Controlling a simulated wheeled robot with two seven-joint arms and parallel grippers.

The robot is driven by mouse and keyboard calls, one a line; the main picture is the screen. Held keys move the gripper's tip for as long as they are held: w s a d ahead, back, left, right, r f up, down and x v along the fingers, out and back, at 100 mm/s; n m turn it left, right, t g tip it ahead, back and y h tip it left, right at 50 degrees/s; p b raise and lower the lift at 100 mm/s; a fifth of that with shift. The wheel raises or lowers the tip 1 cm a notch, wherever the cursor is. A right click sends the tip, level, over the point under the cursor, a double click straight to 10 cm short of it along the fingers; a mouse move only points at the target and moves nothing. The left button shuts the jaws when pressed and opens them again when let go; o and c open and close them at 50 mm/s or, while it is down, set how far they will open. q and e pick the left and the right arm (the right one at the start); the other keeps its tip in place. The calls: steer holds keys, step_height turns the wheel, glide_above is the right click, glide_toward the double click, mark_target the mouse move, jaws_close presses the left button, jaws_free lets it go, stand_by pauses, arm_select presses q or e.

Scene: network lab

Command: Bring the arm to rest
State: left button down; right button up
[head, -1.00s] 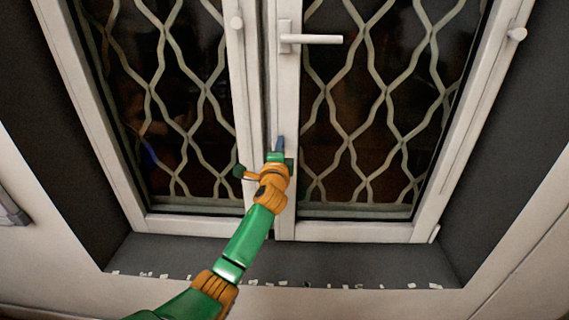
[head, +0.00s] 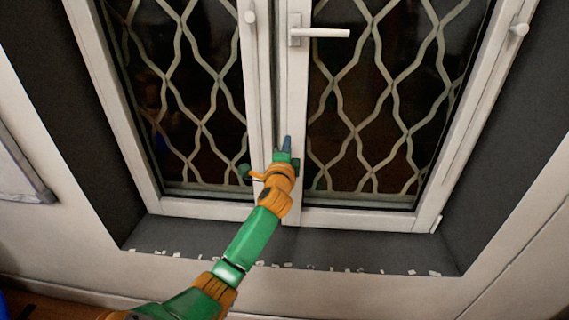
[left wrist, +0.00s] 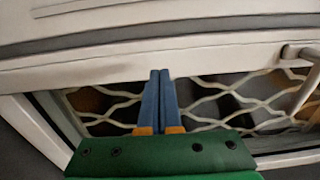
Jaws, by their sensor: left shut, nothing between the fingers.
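My left arm, green and orange, reaches up from the bottom of the head view. Its left gripper (head: 286,144) shows in front of the middle frame of a white window, below the window handle (head: 320,33). In the left wrist view the two blue fingers of the gripper (left wrist: 160,84) are together with nothing between them. They point toward the white window frame (left wrist: 200,62); I cannot tell whether they touch it. My right gripper is in neither view.
The window (head: 296,100) has two panes behind a wavy lattice (head: 385,85). A dark sill (head: 290,248) with small pale flecks along its edge lies below. Pale wall (head: 520,270) surrounds the recess. A grey-edged panel (head: 22,170) is at the left.

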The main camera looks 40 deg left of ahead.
arm_select(q)
steer(key=v, duration=0.8)
steer(key=s+d+f+n+g+h, duration=0.1)
steer(key=s+d+f+g+h, duration=0.1)
steer(key=f, duration=0.9)
steer(key=s+d+f+n+g+h, duration=0.1)
steer(key=s+d+f+g+h, duration=0.15)
steer(key=f, duration=0.95)
steer(key=s+d+f+g+h, duration=0.2)
steer(key=d+f, duration=0.1)
steer(key=f, duration=0.8)
steer(key=s+d+f+n+g+h, duration=0.2)
steer(key=s+d+f+n+g, duration=0.15)
steer(key=s+f, duration=0.9)
steer(key=s+d+f+n+g, duration=0.2)
steer(key=s+f, duration=0.1)
steer(key=s, duration=0.7)
steer(key=s+d+f+n+g+h, duration=0.1)
steer(key=s+d+f+g, duration=0.1)
steer(key=s, duration=0.8)
steer(key=shift+s+d+f+n+b, duration=0.35)
steer(key=shift+d+f, duration=0.25)
steer(key=shift+f, duration=0.1)
steer(key=shift+w, duration=0.15)
